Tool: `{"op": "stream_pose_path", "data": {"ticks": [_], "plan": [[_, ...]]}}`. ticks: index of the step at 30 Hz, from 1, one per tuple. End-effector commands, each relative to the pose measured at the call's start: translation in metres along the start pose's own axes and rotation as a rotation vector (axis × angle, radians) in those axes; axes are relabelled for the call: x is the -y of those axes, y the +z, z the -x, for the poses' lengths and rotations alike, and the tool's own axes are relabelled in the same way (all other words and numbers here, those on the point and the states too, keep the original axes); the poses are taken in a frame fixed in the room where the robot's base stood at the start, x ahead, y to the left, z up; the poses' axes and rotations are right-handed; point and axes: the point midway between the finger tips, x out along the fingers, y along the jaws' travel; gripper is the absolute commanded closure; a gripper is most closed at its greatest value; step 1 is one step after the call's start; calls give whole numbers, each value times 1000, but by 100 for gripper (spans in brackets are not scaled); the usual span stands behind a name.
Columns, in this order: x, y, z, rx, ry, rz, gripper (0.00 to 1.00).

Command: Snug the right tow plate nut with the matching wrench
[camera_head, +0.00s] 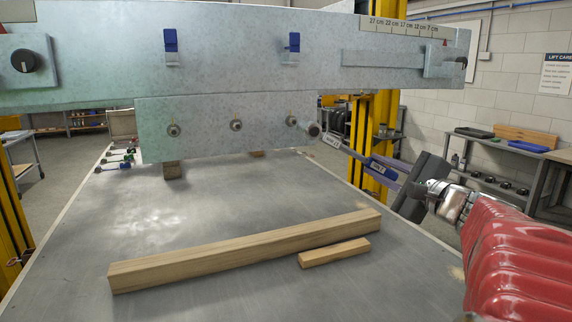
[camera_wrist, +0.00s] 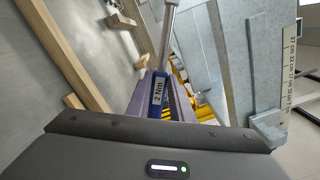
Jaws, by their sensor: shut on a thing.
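The tow plate (camera_head: 210,148) hangs below the galvanised beam, with three nuts in a row. The right nut (camera_head: 291,121) is at its right end. My gripper (camera_head: 378,166) is shut on the handle of a wrench (camera_head: 331,140), right of the plate. The wrench has a silver shaft and a blue part with a white label, which reads 2 Nm in the wrist view (camera_wrist: 158,92). Its round head is just right of the right nut, close to the plate's edge; I cannot tell whether they touch. The wrench head is out of the wrist view.
Several other wrenches (camera_head: 119,156) lie at the table's left edge. A long timber (camera_head: 250,248) and a short block (camera_head: 334,252) lie on the grey table (camera_head: 180,215). The beam (camera_head: 230,60) overhangs, with blue clips and a centimetre scale (camera_head: 404,27). A yellow post stands behind the wrench.

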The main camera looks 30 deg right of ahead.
Motion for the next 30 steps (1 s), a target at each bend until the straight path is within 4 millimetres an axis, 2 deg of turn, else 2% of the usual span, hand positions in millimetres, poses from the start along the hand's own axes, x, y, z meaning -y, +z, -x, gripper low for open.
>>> {"op": "stream_pose_path", "data": {"ticks": [18, 30], "plan": [[1, 0, -34, 2, -1, 0, 100], [1, 0, -38, 2, -2, 0, 100]]}}
